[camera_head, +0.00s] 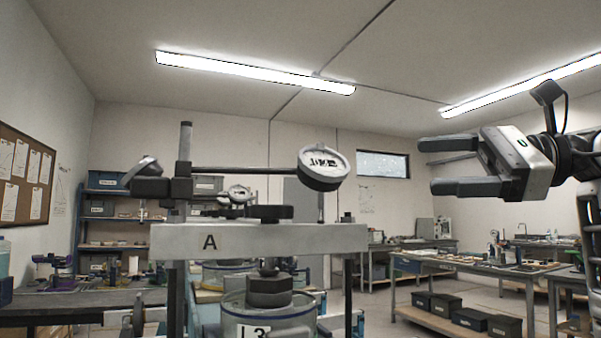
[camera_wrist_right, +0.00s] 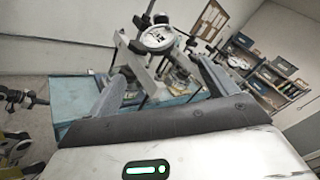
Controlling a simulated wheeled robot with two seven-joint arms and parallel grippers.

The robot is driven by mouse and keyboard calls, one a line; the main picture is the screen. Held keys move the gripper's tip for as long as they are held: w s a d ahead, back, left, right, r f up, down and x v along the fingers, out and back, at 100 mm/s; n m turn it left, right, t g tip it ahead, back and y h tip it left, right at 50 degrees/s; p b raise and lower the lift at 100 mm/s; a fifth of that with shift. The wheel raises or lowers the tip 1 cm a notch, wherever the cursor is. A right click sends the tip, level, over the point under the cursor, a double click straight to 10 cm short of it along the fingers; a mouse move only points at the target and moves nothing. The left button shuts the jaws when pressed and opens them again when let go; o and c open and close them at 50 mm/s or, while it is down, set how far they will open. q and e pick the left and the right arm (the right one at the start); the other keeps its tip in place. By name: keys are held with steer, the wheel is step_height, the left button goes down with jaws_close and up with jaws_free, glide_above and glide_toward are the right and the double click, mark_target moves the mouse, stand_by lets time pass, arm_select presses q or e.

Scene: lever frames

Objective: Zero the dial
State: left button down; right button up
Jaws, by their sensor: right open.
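A round white-faced dial gauge (camera_head: 323,168) sits at the right end of a thin dark horizontal rod (camera_head: 245,170), tilted, its markings too small to read. The rod is clamped to an upright post (camera_head: 185,145) on a grey crossbar marked A (camera_head: 265,239). My right gripper (camera_head: 440,164) is open and empty, to the right of the dial and clear of it, fingers pointing left. In the right wrist view the dial (camera_wrist_right: 157,38) shows beyond and between the open fingers (camera_wrist_right: 163,75). My left gripper is not in view.
A smaller dial (camera_head: 238,192) shows behind the crossbar. A cylinder with a dark hex top (camera_head: 268,291) stands below it. A workbench (camera_head: 470,267) with boxes beneath is at the right, shelves (camera_head: 110,210) at the back left. The space between gripper and dial is clear.

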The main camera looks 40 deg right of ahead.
mark_target(342, 168)
steer(key=p+x, duration=0.6)
steer(key=x, duration=0.9)
steer(key=shift+s+a+r, duration=0.1)
steer(key=shift+a, duration=0.2)
steer(key=c, duration=1)
steer(key=f+m+t+h+b, duration=0.1)
steer(key=b, duration=0.1)
steer(key=shift+b, duration=0.3)
steer(key=shift+r+m+t+h+b, duration=0.15)
steer(key=shift+m+t+h+b, duration=0.4)
steer(key=shift+m+t, duration=0.4)
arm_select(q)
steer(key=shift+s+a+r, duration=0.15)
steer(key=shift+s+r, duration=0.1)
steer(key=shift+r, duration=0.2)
arm_select(e)
steer(key=shift+r+m, duration=0.2)
steer(key=shift+m, duration=0.15)
